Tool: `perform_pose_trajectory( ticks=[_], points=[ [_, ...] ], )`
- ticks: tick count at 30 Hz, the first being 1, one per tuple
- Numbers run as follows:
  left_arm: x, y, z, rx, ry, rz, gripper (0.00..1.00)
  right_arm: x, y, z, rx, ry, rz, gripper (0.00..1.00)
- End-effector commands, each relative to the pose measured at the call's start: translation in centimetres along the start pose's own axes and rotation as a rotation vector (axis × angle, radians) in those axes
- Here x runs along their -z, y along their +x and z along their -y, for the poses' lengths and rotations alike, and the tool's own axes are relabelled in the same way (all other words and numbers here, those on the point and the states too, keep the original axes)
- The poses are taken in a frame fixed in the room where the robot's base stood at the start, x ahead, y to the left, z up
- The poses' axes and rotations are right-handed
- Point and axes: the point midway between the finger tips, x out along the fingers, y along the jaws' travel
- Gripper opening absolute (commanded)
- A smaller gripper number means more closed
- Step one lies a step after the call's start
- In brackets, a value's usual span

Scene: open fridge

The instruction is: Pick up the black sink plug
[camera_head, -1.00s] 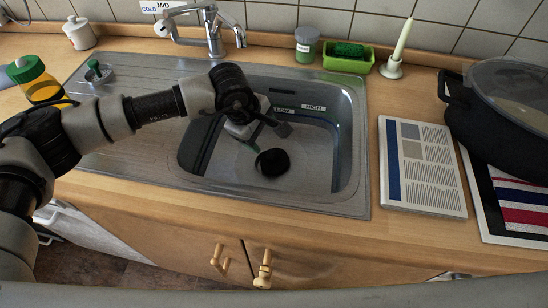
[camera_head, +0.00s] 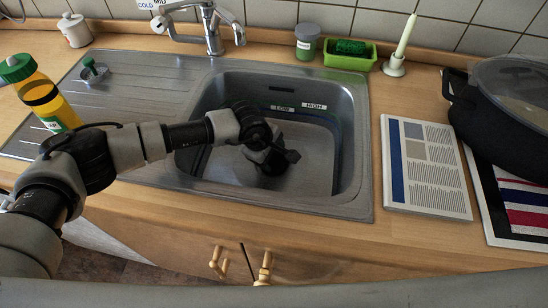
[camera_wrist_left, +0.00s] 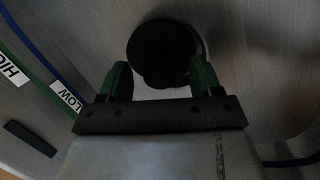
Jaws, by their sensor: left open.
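The black sink plug (camera_wrist_left: 162,48) is a dark round piece on the sink floor. In the left wrist view it lies just ahead of and partly between the two green fingers of my left gripper (camera_wrist_left: 161,72), which are spread apart. In the head view my left gripper (camera_head: 268,158) is low inside the sink basin (camera_head: 315,178), over the plug, and hides most of it. Whether the fingers touch the plug cannot be told. My right gripper is not in view.
The basin walls surround my left gripper, with LOW and HIGH labels on the far wall. The faucet (camera_head: 211,28) stands behind. A yellow bottle (camera_head: 52,108) stands at left. A booklet (camera_head: 424,168) and black pot (camera_head: 505,115) are at right.

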Motion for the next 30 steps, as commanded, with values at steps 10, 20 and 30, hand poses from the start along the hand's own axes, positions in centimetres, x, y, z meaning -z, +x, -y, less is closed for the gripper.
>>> perform_pose_trajectory(
  ticks=[10, 20, 30],
  points=[
    [0.03, 1.16, -0.01, -0.001, 0.000, -0.001, 0.65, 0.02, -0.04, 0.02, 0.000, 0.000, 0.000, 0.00],
    [0.04, 1.12, -0.03, -0.001, 0.000, -0.001, 0.16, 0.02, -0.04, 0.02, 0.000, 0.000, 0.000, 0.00],
    [0.02, 0.89, -0.14, -0.003, 0.000, 0.000, 0.10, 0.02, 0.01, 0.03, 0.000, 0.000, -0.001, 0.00]
  ],
)
